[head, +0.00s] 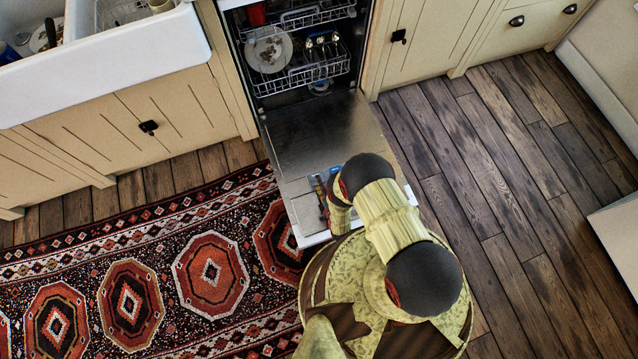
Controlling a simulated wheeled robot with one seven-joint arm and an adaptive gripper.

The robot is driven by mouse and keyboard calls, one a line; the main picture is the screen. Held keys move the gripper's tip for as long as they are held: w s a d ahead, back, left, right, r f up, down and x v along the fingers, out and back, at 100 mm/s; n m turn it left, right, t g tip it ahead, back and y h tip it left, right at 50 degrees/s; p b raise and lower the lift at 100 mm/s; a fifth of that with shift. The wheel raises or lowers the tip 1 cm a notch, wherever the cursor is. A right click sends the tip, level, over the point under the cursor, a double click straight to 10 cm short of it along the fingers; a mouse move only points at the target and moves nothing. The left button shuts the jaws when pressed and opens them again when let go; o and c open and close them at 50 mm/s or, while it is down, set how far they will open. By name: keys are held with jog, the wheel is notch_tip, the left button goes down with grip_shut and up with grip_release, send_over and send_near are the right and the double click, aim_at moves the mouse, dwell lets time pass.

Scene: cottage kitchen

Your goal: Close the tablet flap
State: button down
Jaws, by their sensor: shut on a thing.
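The dishwasher door (300,135) is folded down flat, with its steel inner face up. A small blue and whitish patch (334,170), which seems to be the tablet compartment area, shows on the lower half of the door, beside my arm. My gripper (322,196) shows only in part, as a narrow dark and red shape low over the door; my own arm covers the rest. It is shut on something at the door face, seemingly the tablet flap. The flap's outline and angle are hidden.
The dishwasher's racks (300,75) are inside, with a dirty plate (269,49) and a red cup (255,13). A patterned rug (150,270) lies left of the door. The wooden floor (510,190) to the right is clear. A white sink (120,65) stands upper left.

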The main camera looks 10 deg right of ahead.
jog(key=shift+w+a+r, duration=0.1)
jog(key=shift+w, duration=0.15)
jog(key=c, duration=2)
grip_release()
jog(key=o, duration=0.4)
jog(key=shift+s, duration=0.3)
